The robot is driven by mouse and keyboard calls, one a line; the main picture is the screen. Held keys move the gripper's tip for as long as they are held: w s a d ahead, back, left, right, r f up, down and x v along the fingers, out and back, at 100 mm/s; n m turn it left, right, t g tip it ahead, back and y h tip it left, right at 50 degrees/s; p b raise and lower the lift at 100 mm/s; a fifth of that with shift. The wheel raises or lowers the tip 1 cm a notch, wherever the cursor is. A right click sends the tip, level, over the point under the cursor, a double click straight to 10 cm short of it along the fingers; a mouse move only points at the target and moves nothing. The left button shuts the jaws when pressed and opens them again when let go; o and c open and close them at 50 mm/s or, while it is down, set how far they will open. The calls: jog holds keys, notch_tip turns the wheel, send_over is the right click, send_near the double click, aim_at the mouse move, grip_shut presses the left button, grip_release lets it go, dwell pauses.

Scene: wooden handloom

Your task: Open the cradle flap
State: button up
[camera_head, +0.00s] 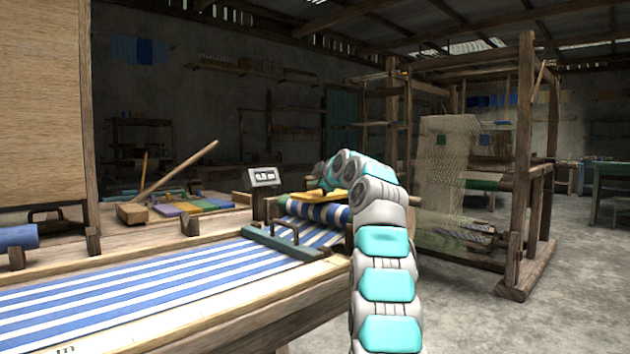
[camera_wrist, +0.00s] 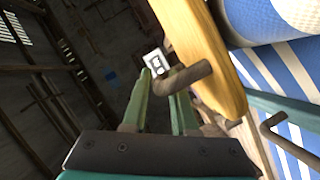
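The cradle flap appears to be the yellow wooden board (camera_wrist: 205,50) in the wrist view, with a dark bent handle (camera_wrist: 190,76) on its face. In the head view the yellow board (camera_head: 308,196) lies over the blue-and-white cloth roll (camera_head: 328,213), partly hidden by my arm. My gripper (camera_wrist: 165,88) has its two green fingers apart, with a gap between them. The handle's end shows at the fingertips, crossing in front of the right finger. I cannot tell whether they touch. In the head view my gripper is mostly hidden behind my wrist.
Striped cloth (camera_head: 150,285) runs along the wooden table to the roll. A green bar with handles (camera_head: 285,240) lies across it. A small display (camera_head: 264,177) stands behind the roll. A wooden loom frame (camera_head: 525,160) stands at the right, with open floor before it.

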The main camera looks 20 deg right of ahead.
grip_shut()
dwell(1.0)
